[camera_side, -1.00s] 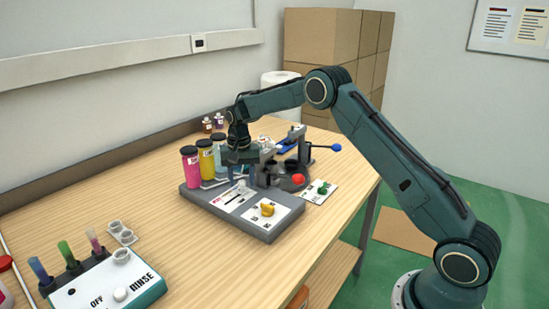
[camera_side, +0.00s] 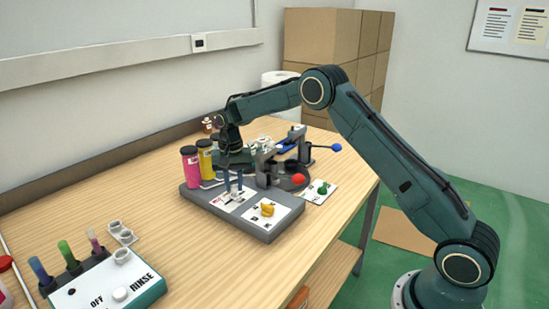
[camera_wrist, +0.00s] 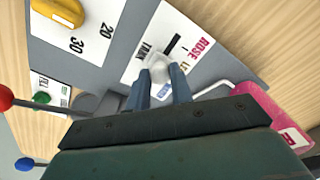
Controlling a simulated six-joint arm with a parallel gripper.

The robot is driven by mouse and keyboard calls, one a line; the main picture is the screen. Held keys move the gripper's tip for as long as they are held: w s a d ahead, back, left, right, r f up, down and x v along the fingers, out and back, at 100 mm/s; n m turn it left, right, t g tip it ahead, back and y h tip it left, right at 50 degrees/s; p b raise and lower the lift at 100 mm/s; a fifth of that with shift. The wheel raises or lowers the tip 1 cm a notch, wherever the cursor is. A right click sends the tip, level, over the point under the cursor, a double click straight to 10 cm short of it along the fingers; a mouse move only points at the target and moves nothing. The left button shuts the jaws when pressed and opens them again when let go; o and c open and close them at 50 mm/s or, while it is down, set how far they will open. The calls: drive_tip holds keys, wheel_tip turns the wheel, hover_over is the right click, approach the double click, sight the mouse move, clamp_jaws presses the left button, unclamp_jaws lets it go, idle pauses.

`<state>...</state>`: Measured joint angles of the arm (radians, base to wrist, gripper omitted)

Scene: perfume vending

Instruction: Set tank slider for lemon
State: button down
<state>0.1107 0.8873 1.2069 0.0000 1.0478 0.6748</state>
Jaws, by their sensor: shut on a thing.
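My gripper (camera_side: 233,186) points down at the slider panel of the grey dispenser base (camera_side: 262,232). In the wrist view my gripper (camera_wrist: 158,82) has its two blue-grey fingers shut on the white tank slider knob (camera_wrist: 157,66). The tank slider panel (camera_wrist: 146,44) has a black slot running from the knob toward the pink ROSE label (camera_wrist: 201,46). A yellowish label beside ROSE is partly cut off by the fingers, and a small blue label shows between them. The pink (camera_side: 191,167) and yellow (camera_side: 206,160) tanks stand behind; my gripper hides much of the area beside them.
A yellow dial (camera_side: 267,209) sits on the front panel, marked 20 and 30 in the wrist view. A red ball (camera_side: 299,180), a blue ball lever (camera_side: 336,146) and a green knob (camera_side: 322,188) stand right. A rinse station (camera_side: 110,287) is front left. The table between is clear.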

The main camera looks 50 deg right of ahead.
sight(234, 186)
drive_tip(key=c, duration=1.2)
unclamp_jaws()
drive_tip(key=shift+c, duration=0.2)
drive_tip(key=shift+r, duration=0.1)
wheel_tip(234, 186, up, 14)
